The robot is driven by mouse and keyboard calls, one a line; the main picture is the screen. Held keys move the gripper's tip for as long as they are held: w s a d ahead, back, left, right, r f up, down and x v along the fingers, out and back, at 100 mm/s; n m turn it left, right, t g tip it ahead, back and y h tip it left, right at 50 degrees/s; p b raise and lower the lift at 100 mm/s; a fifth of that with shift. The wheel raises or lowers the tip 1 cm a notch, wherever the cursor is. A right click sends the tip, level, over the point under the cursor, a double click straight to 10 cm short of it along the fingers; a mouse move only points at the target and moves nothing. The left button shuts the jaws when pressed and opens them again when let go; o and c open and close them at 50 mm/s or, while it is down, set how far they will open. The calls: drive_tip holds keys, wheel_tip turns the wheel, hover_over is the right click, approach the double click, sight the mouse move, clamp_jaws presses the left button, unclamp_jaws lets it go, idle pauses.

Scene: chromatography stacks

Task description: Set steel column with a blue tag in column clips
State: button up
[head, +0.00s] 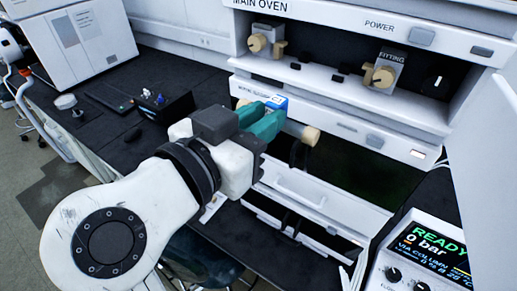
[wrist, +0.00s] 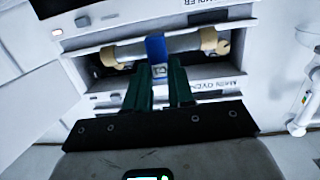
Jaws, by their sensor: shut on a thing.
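The steel column (head: 293,127) is held crosswise in front of the oven stack, with a tan fitting at each end. Its blue tag (head: 276,102) stands up at the jaws. A dark clip-like part (head: 297,152) shows just below the column's right end. I cannot tell whether the column touches it.
The upper MAIN OVEN bay (head: 325,50) holds tan fittings with knobs. Below the column are a dark bay (head: 355,170) and a white drawer front (head: 320,195). A READY display unit (head: 425,255) stands at lower right. An open white door (head: 490,160) flanks the right side.

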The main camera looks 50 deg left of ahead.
wheel_tip(320, 180, up, 6)
drive_tip(key=p, duration=0.2)
drive_tip(key=shift+r+b+x, duration=0.2)
drive_tip(key=shift+b+x, duration=0.05)
drive_tip(key=shift+x, duration=3.55)
drive_tip(key=shift+r+b+x, duration=0.2)
drive_tip(key=shift+x, duration=3.65)
drive_tip(key=shift+w+a+f, duration=0.15)
drive_tip(key=shift+a, duration=0.05)
drive_tip(key=shift+f+y+b, duration=0.3)
drive_tip(key=shift+f+b, duration=0.35)
drive_tip(key=shift+b, duration=0.1)
drive_tip(key=o, duration=1)
